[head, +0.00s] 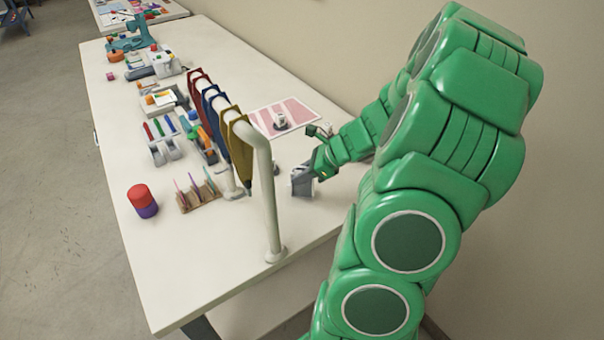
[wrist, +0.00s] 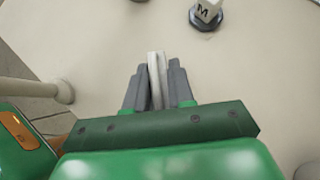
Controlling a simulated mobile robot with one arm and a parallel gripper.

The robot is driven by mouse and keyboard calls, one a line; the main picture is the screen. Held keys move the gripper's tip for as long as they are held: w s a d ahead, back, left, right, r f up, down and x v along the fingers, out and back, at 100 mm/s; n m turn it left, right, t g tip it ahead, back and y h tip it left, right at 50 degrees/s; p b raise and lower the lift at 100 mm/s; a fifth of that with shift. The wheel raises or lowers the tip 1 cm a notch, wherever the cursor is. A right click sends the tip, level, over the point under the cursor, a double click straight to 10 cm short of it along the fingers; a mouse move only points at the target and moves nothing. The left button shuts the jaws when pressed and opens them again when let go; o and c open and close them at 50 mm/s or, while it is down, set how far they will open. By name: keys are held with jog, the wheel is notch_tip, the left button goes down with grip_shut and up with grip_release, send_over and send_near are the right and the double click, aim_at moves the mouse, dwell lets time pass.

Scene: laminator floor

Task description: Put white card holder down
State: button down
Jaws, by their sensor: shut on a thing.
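My gripper (head: 302,184) is low at the right side of the white table, just right of the near post of a rack. In the wrist view its two grey fingers (wrist: 157,90) are closed on the white card holder (wrist: 156,78), a thin pale upright piece seen edge-on. Most of the holder is hidden between the fingers, and in the head view I cannot separate it clearly from them. I cannot tell whether its lower edge touches the table.
A white pipe rack (head: 266,190) with coloured hanging pieces stands left of my gripper. A pink-and-white sheet (head: 300,108) lies behind. A white block marked M (wrist: 208,10) stands on a dark base ahead.

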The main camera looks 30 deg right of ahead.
jog(key=c, duration=1)
grip_release()
jog(key=v, duration=1.2)
jog(key=shift+r, duration=0.15)
